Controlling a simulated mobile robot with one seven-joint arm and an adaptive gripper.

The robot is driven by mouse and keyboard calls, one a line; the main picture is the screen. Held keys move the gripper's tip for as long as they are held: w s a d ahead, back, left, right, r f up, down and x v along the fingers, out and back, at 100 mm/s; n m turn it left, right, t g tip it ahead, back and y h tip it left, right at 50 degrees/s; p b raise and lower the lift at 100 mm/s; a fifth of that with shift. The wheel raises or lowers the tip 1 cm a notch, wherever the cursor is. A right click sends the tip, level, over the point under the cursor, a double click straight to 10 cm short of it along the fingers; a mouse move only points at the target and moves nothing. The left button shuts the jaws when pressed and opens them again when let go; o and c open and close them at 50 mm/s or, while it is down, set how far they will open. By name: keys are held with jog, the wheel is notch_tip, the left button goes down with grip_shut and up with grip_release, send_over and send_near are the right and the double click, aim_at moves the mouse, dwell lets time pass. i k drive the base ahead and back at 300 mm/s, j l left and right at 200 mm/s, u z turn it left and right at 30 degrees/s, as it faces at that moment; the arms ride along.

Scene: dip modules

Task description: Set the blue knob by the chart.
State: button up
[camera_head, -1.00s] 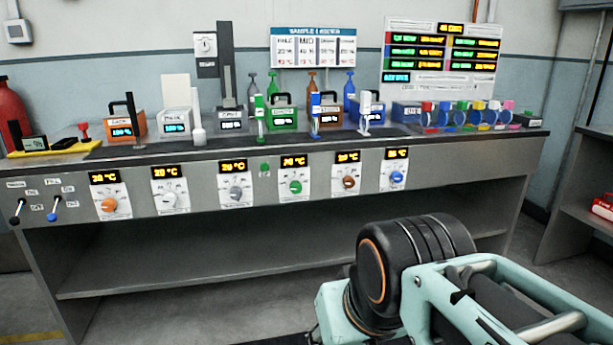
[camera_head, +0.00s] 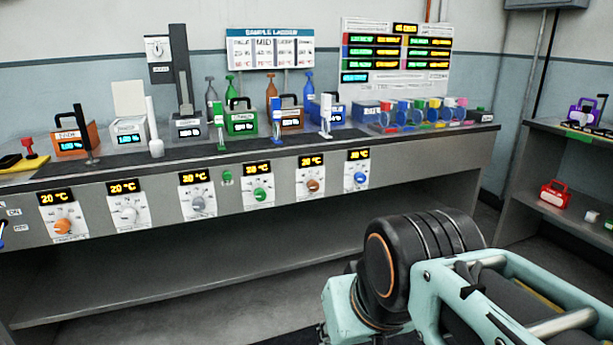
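The blue knob (camera_head: 360,178) is on a white dial plate at the right end of the row of knobs on the bench front. A small display with orange digits sits just above it; its reading is too small to be sure of. The chart (camera_head: 270,49), headed "SAMPLE LADDER", stands behind the bench with columns of values too small to read fully. My arm fills the lower right, well in front of the bench and apart from the knob. My gripper is not in view.
Orange (camera_head: 63,227), white, grey, green (camera_head: 260,195) and brown (camera_head: 313,186) knobs sit left of the blue one. Coloured boxes and stands line the bench top (camera_head: 215,148). A lit board (camera_head: 396,58) is behind. A shelf with a red case (camera_head: 555,194) is at right.

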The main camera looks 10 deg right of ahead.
aim_at(359, 178)
jog(key=i+z, duration=0.15)
jog(key=z, duration=0.2)
jog(key=i+z, duration=0.2)
jog(key=z, duration=0.15)
jog(key=i+z, duration=0.15)
jog(key=z, duration=0.2)
jog(key=i+j+z, duration=0.35)
jog(key=i+j, duration=0.3)
